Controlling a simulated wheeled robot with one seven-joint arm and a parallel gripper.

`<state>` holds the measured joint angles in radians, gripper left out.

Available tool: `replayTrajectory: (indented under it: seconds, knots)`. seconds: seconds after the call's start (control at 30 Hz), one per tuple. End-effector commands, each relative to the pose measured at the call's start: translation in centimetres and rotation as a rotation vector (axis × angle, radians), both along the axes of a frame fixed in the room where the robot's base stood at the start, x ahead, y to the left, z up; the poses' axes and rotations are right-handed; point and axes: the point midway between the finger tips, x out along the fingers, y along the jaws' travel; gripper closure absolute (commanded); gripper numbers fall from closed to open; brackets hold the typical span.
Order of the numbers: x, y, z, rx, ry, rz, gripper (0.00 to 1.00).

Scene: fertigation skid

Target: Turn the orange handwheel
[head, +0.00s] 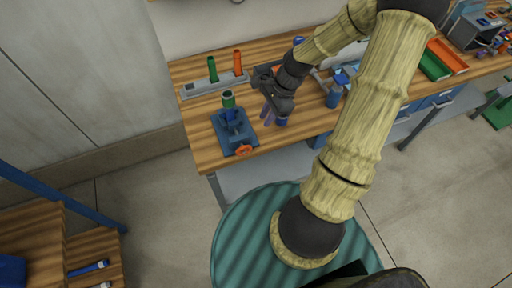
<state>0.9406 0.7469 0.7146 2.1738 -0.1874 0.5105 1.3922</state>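The orange handwheel (244,150) sits low at the front of a blue fixture (226,138), close to the front edge of the wooden bench. A green cylinder (229,99) stands upright in the top of the fixture. My gripper (267,114) hangs over the bench to the right of the fixture, above and right of the handwheel and apart from it. Its fingertips point down and look small and purplish. Whether they are open or shut is too small to tell. No part of the handwheel is covered by my arm.
A grey holder (200,88) with a green and an orange handle stands behind the fixture. A blue cup-like object (334,97) stands right of my gripper. Green and orange trays (434,66) lie further right. A wooden shelf unit (95,250) stands at lower left; the floor before the bench's left end is clear.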

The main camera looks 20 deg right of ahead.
Motion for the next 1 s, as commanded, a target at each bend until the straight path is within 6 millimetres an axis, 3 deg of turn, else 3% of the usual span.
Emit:
replayTrajectory:
  seconds: [0.37,1.0]
  knots:
    - [-0.2,-0.2,-0.9,-0.001,0.001,-0.011,0.8]
    - [-0.2,3.9,-10.4,-0.001,0.004,-0.006,0.8]
